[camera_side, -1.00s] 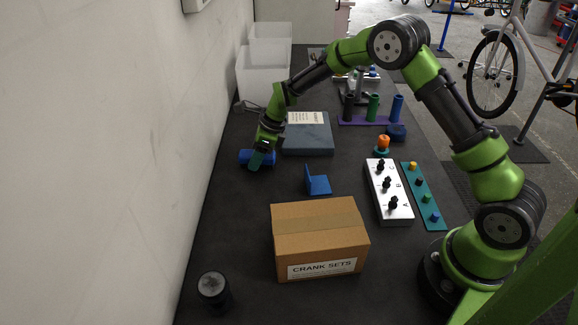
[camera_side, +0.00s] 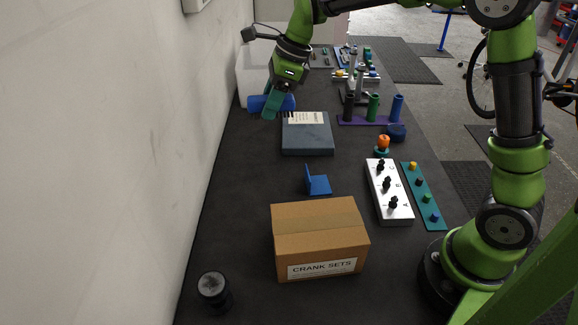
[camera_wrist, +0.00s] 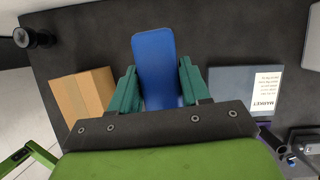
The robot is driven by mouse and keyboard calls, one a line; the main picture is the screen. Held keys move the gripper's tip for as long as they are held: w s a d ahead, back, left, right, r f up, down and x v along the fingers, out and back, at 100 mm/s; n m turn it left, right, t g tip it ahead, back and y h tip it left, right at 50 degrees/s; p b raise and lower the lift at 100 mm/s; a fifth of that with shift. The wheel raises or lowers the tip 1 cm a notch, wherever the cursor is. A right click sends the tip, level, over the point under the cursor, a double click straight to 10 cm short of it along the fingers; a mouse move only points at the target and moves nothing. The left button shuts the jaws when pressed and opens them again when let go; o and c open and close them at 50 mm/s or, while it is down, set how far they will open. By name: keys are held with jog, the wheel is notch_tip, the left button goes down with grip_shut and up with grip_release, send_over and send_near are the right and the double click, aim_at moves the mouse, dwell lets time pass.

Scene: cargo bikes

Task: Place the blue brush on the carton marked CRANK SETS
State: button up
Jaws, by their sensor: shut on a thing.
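The blue brush (camera_side: 257,103) is held up in the air near the left wall, at the far half of the table. My gripper (camera_side: 272,104) is shut on it, with teal fingers on both sides. In the wrist view the blue brush (camera_wrist: 156,65) stands out between the fingers of my gripper (camera_wrist: 158,90). The brown carton marked CRANK SETS (camera_side: 320,238) sits closed on the near part of the table, well apart from my gripper. The carton also shows at the left in the wrist view (camera_wrist: 83,95). Its top is bare.
A grey-blue box (camera_side: 307,138) lies below and right of my gripper. A small blue bracket (camera_side: 318,184) stands behind the carton. A silver block with black knobs (camera_side: 388,192) and a teal strip (camera_side: 424,198) lie to the right. A black cylinder (camera_side: 213,291) stands near left.

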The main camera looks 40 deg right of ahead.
jog(key=s+f+n+g, duration=0.3)
jog(key=s+n, duration=0.5)
jog(key=s, duration=1)
jog(key=s+f+n+g, duration=0.25)
jog(key=s+n, duration=0.65)
jog(key=s, duration=0.8)
send_over(319, 230)
jog(key=d, duration=0.1)
jog(key=shift+w+d+f+g, duration=0.1)
jog(key=shift+w+f+g, duration=0.15)
jog(key=shift+w+f, duration=0.3)
jog(key=shift+f, duration=1.8)
